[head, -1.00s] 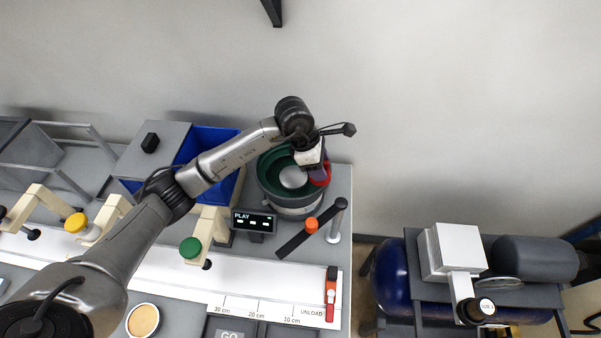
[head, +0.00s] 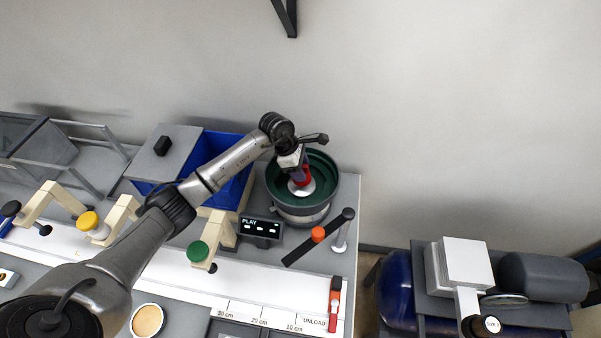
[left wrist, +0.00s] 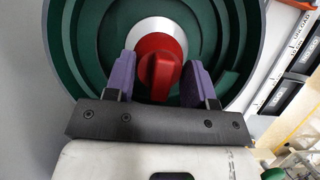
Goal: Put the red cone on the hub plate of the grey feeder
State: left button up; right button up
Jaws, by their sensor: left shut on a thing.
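The feeder (head: 306,211) is a round bowl with a grey outside and a dark green stepped inside, at the back right of the bench. Its pale hub plate (head: 302,190) is in the middle of the bowl. My left gripper (head: 301,176) is shut on the red cone (head: 305,181) and points down into the bowl. In the left wrist view the red cone (left wrist: 158,68) is between the purple fingers, in front of the hub plate (left wrist: 172,28), whose pale rim shows around it. I cannot tell whether the cone touches the plate. My right gripper is not in view.
A blue bin (head: 222,160) stands left of the feeder. The PLAY display (head: 261,228) and a dark bar with an orange knob (head: 318,234) are in front of it. A green-knobbed arm (head: 198,251) stands by the white track.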

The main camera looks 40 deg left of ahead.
pick_arm(q)
jog(key=shift+f, duration=1.35)
jog(key=shift+f, duration=0.2)
jog(key=o, duration=0.9)
jog(key=shift+r, duration=0.1)
jog(key=shift+o, duration=0.2)
jog(key=v, duration=1.2)
jog(key=shift+r, duration=0.2)
jog(key=shift+d, duration=0.15)
